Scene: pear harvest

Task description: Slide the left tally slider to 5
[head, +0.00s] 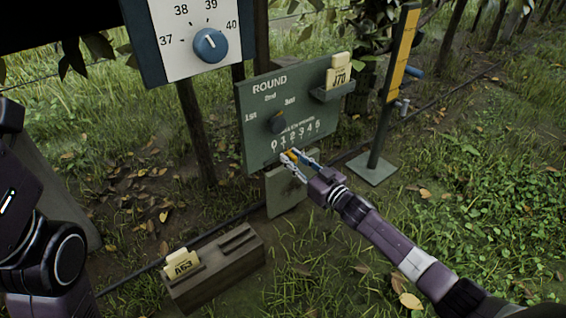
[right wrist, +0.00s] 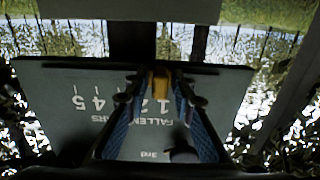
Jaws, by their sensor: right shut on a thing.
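The grey-green tally board (head: 256,98) stands on a post in the middle of the head view, with a row of numbers starting at 0 along its lower part. My right gripper (head: 288,157) is at the board's lower edge, just below the numbers. It is shut on a small yellow-orange slider handle (head: 293,154). In the right wrist view the handle (right wrist: 161,84) sits between the two fingers, in front of the number row. The fingers hide part of the scale, so I cannot tell the slider's exact number. My left arm shows at the left, but its gripper does not.
A dark round knob (head: 278,123) sits on the board above the number row. A card marked 470 (head: 339,72) stands in a holder at the board's upper right. A temperature-like dial (head: 210,45) is above left. A wooden block (head: 215,283) with a card (head: 181,265) lies below.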

